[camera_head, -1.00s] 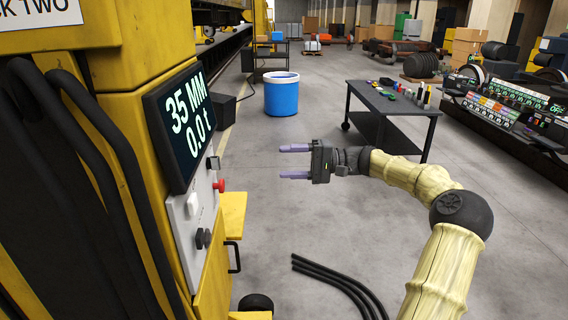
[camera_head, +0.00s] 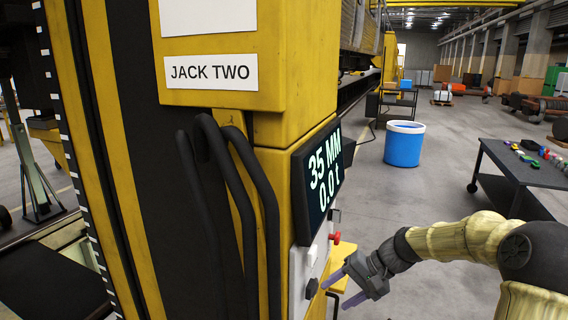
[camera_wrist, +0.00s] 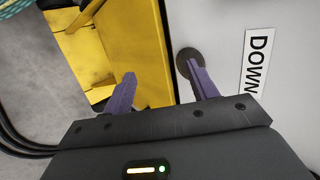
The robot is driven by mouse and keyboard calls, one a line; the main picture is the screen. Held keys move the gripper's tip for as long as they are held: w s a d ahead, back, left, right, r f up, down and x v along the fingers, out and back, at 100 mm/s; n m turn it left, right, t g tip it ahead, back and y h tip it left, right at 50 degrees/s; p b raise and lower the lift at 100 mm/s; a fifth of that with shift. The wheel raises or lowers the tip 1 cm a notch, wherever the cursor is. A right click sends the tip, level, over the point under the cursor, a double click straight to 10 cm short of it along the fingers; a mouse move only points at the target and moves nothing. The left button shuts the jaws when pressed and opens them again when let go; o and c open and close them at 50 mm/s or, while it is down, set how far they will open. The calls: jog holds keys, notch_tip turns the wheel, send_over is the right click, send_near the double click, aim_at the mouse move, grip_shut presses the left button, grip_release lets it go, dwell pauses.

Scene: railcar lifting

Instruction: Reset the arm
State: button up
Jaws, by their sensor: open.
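My gripper (camera_head: 340,289) is open and empty, low in the head view, with purple fingers pointing left toward the jack's control panel. In the wrist view my gripper (camera_wrist: 158,82) has its fingers spread apart. One finger overlaps a dark round knob (camera_wrist: 187,62) on the pale panel (camera_wrist: 225,40), beside a "DOWN" label (camera_wrist: 258,62). I cannot tell whether the finger touches the knob. The yellow jack labelled "JACK TWO" (camera_head: 210,72) stands at left. Its display (camera_head: 325,180) reads 35 MM and 0.0 t. A red button (camera_head: 335,237) sits below the display.
Thick black hoses (camera_head: 262,205) loop down the jack's side. A blue bin (camera_head: 404,148) stands on the floor beyond. A dark table (camera_head: 520,172) with small items is at right. The floor between bin and table is clear.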

jog(key=s+d+r+n+t+h+p, duration=0.1)
jog(key=s+n+h+p, duration=0.2)
jog(key=s+h, duration=0.5)
jog(key=s+p, duration=0.1)
jog(key=s, duration=1)
jog(key=shift+s+t+h, duration=0.2)
jog(key=shift+t+h, duration=0.1)
